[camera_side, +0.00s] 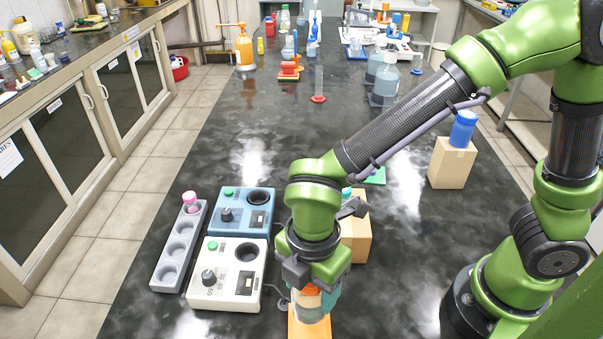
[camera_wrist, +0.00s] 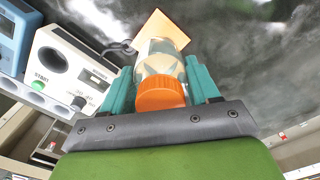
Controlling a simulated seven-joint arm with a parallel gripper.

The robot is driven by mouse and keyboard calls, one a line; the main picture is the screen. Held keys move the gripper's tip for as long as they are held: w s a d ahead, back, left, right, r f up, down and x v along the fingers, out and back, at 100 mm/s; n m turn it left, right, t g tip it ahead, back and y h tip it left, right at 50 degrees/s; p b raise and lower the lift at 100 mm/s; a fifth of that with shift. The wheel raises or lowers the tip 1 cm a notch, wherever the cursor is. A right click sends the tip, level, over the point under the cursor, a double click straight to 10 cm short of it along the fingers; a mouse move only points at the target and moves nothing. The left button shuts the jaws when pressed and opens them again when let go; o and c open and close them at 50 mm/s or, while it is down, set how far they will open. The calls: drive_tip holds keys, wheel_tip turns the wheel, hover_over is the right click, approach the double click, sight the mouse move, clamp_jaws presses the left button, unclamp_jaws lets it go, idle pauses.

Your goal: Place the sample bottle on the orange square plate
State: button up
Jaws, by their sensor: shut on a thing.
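The sample bottle (camera_side: 308,309) is clear with an orange cap, which shows well in the wrist view (camera_wrist: 160,95). My gripper (camera_side: 318,300) is shut on it, with a teal finger on each side of the bottle in the wrist view (camera_wrist: 160,74). The orange square plate (camera_side: 308,329) lies on the bench directly under or just beyond the bottle at the bottom of the side view. In the wrist view the plate (camera_wrist: 160,24) shows past the bottle's base. I cannot tell whether the bottle touches the plate.
A white device (camera_side: 228,272) and a blue device (camera_side: 242,210) stand left of my gripper, beside a grey rack (camera_side: 179,247) holding a pink-capped vial (camera_side: 190,201). A cardboard box (camera_side: 356,230) stands close behind my gripper.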

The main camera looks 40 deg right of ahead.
sight(311, 300)
drive_tip(key=shift+f, duration=2.1)
drive_tip(key=shift+f, duration=0.1)
drive_tip(key=o, duration=1.2)
wheel_tip(311, 300, up, 12)
drive_tip(key=shift+f, duration=0.1)
drive_tip(key=d+r+m+t, duration=0.2)
drive_tip(key=d+m, duration=0.5)
drive_tip(key=m, duration=0.1)
drive_tip(key=d+r+m+t+y, duration=0.1)
drive_tip(key=d+r+m+t, duration=0.1)
drive_tip(key=d+m, duration=0.5)
drive_tip(key=w+d+r+m+t+y, duration=0.1)
drive_tip(key=d+r+m+t, duration=0.2)
drive_tip(key=d+m, duration=0.5)
drive_tip(key=shift+r+m, duration=0.4)
drive_tip(key=shift+m, duration=0.1)
